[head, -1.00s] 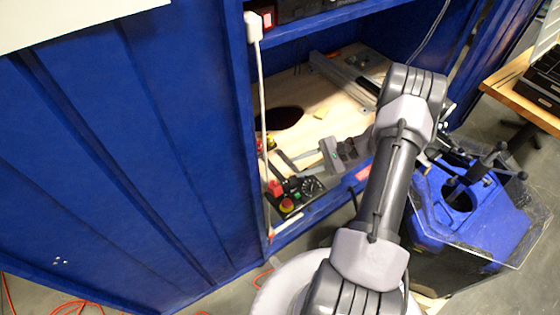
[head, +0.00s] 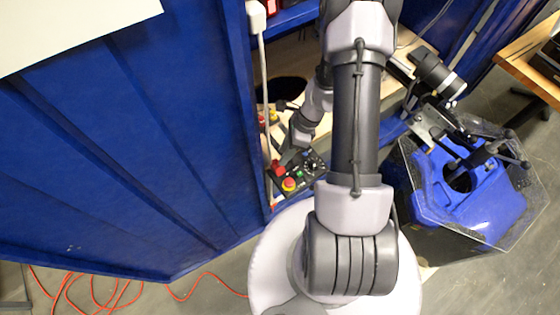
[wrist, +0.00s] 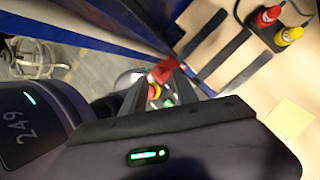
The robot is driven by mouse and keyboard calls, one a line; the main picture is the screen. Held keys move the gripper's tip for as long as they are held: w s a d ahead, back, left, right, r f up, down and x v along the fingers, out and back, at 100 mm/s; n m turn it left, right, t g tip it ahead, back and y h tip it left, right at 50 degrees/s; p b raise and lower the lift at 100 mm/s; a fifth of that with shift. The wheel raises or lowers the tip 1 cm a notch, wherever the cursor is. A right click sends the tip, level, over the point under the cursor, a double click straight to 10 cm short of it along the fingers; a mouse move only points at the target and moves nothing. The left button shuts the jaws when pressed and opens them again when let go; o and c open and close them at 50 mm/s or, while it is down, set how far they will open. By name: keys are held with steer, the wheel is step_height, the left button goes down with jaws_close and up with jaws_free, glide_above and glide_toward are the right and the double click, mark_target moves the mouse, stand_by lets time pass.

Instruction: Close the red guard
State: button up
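The red guard (head: 279,167) is a small red flap on a black control panel (head: 312,166) at the cabinet's front edge. In the wrist view the guard (wrist: 165,71) appears to stand up from the panel, though it is small and partly covered. Beside it is a red stop button on a yellow base (head: 289,184). My gripper (head: 301,134) is just above and behind the panel, close to the guard; I cannot tell whether they touch. No held object shows.
A blue cabinet wall (head: 140,150) stands left of the panel. A blue device on a clear plate (head: 470,190) stands at the right. Red cable (head: 200,282) lies on the floor.

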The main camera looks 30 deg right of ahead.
mark_target(276, 165)
steer(key=shift+b+x, duration=0.45)
steer(key=shift+x, duration=1.55)
jaws_close()
steer(key=shift+d, duration=0.1)
